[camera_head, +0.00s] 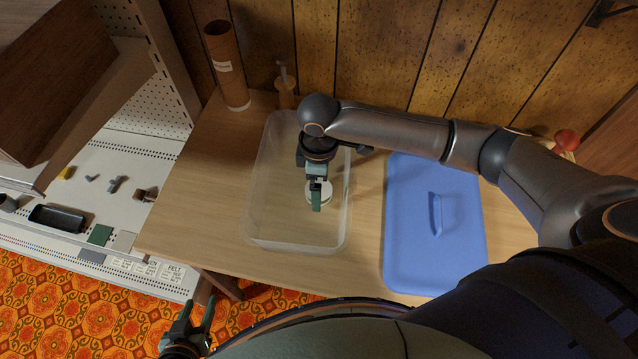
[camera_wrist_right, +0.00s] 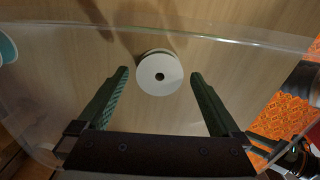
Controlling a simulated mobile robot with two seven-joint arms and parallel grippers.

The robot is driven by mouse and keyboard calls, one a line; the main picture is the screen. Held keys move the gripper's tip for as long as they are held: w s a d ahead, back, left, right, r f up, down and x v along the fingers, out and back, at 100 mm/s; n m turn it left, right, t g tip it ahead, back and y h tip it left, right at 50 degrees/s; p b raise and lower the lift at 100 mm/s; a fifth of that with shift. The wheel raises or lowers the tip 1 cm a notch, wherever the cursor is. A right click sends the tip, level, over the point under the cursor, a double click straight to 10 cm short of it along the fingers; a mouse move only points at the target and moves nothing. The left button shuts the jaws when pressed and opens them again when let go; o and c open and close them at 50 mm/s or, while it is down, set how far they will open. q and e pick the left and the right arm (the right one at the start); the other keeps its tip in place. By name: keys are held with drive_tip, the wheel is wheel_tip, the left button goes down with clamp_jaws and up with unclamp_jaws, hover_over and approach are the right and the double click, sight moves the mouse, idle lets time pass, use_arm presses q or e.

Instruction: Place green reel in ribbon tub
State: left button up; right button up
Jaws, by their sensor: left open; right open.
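A clear ribbon tub (camera_head: 262,170) stands uncovered on the wooden table. A reel (camera_head: 334,190) shows in it under my right gripper (camera_head: 317,200). My left gripper (camera_head: 199,310) is open and empty, low at the left, off the table's front edge.
A blue lid (camera_head: 410,220) with a handle lies right of the tub. A brown cylinder (camera_head: 228,65) and a small wooden-based tool (camera_head: 286,90) stand behind. White shelving (camera_head: 110,165) with small items is at the left. The table's left front is clear.

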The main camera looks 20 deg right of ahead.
wheel_tip(320, 180, up, 11)
drive_tip(key=p, duration=0.1)
drive_tip(key=shift+r, duration=0.15)
idle(0.6)
